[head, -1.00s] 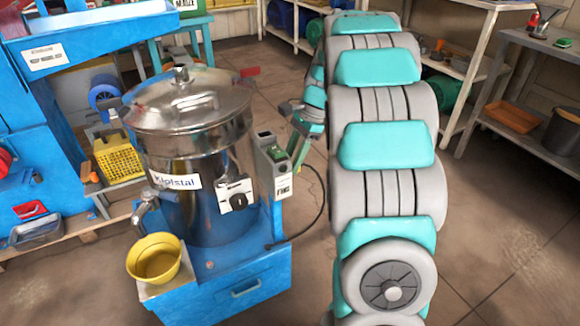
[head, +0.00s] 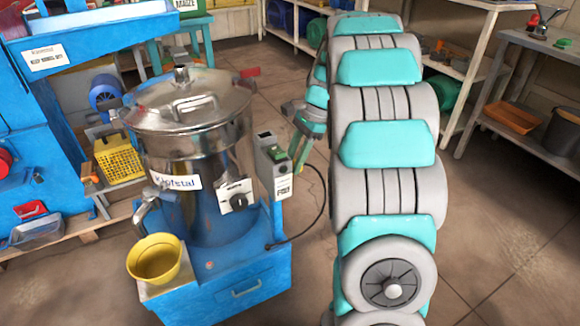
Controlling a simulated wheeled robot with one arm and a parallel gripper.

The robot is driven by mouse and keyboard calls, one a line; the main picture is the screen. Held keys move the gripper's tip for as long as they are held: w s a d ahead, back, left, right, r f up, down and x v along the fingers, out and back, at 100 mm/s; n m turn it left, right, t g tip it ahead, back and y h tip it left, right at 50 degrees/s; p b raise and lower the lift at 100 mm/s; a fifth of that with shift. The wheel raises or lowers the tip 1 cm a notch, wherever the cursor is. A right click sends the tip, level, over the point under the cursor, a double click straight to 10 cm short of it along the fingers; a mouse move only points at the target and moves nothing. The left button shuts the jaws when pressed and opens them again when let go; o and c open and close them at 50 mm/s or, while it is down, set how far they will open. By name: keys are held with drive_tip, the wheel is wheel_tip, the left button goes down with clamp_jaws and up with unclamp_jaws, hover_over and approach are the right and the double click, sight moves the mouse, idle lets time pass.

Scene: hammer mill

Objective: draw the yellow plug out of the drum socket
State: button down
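A grey box (head: 272,165) with a small green part is fixed on the drum's right side. I cannot make out the yellow plug or the socket opening. A black cable (head: 322,205) loops from the base up toward the box and my gripper. My gripper (head: 299,150) is just right of the box, pointing down, small in the picture and partly behind its own wrist. I cannot tell whether its fingers touch anything or are apart.
A yellow bowl (head: 155,260) sits at the drum's spout. A blue machine (head: 40,130) and a yellow basket (head: 118,155) are at the left. Shelves (head: 530,140) stand at the right. My arm covers the middle right; the floor (head: 500,230) beyond is clear.

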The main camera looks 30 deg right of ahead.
drive_tip(key=shift+d+p, duration=0.7)
drive_tip(key=shift+d, duration=1.25)
